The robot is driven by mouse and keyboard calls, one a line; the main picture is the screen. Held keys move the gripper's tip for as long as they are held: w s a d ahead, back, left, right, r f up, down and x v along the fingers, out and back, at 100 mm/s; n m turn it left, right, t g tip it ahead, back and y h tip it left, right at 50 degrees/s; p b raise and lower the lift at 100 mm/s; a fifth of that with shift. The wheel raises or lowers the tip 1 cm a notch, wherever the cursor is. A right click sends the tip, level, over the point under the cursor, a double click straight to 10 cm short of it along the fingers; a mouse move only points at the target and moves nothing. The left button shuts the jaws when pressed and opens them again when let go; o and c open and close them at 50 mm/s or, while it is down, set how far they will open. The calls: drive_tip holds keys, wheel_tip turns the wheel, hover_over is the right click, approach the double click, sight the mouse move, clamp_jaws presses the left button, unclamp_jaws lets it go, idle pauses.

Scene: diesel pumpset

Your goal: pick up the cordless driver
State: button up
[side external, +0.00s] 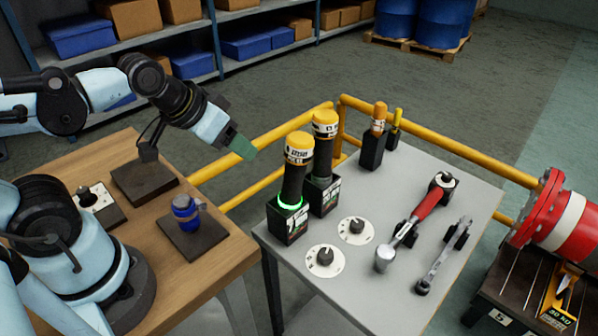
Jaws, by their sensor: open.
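Two upright black tools with yellow tops stand in black docks on the grey table. They look like cordless drivers. The nearer cordless driver (294,172) has a glowing green ring at its base; the farther one (323,148) stands just behind it to the right, with no bright ring visible. My gripper (243,148) is open and empty, up and to the left of the nearer driver, apart from it. It points down and to the right. The gap between its fingers is hard to make out from this side.
Two white discs with dark knobs (325,259) lie before the drivers. A red-handled tool (428,203) and a wrench (443,258) lie to the right. Smaller upright tools (375,140) stand behind. A yellow rail (440,140) borders the table. A blue item (186,213) sits on the wooden table.

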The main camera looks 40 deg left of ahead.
drive_tip(key=shift+o, duration=1.2)
